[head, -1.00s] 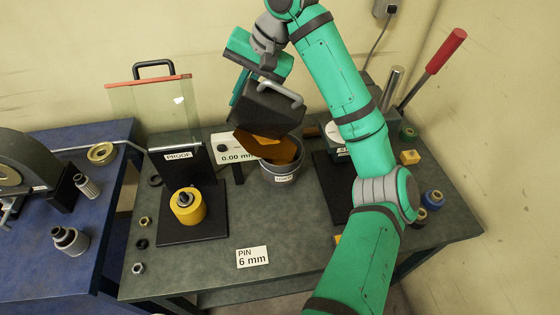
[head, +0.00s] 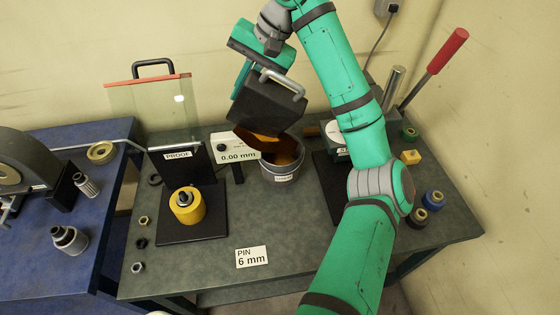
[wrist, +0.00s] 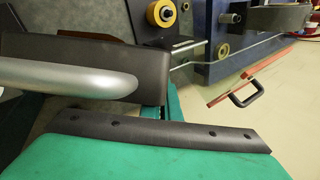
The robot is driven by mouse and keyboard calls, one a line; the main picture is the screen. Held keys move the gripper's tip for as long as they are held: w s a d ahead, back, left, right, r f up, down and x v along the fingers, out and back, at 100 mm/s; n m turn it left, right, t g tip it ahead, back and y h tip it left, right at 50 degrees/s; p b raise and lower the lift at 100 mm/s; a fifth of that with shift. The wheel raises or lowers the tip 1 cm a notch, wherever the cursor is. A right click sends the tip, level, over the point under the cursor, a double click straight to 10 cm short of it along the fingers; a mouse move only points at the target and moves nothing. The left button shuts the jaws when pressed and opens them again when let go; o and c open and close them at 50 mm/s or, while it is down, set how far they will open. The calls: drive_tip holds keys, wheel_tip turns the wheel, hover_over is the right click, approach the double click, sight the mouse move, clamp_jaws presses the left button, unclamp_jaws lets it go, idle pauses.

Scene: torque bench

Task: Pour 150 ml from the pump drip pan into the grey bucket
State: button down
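The drip pan (head: 268,106) is a dark box with a grey bar handle (head: 283,84). It hangs in the air, tilted, its lower edge above the back left of the bucket rim. Brown-orange liquid (head: 262,136) shows at that edge. The wrist view shows the silver handle (wrist: 70,80) and dark pan wall (wrist: 120,60) close to a dark finger pad.
A yellow roller (head: 187,206) on a black plate stands left of the bucket, beside a clear guard panel (head: 150,108). A 0.00 mm readout (head: 236,149) stands left of the bucket. A red-handled lever (head: 445,52) is at right. Bench front centre is mostly clear.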

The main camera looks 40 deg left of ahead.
drive_tip(key=shift+w+d, duration=0.15)
drive_tip(key=shift+w, duration=0.25)
drive_tip(key=shift+w+r, duration=0.1)
drive_tip(key=shift+w, duration=0.05)
drive_tip(key=shift+a, duration=0.35)
drive_tip(key=shift+w+a+r+m+g, duration=0.15)
drive_tip(key=shift+w+g, duration=0.25)
drive_tip(key=shift+w, duration=0.35)
drive_tip(key=shift+w+a+r+m+g, duration=0.15)
drive_tip(key=shift+w+g, duration=0.25)
drive_tip(key=shift+w, duration=0.35)
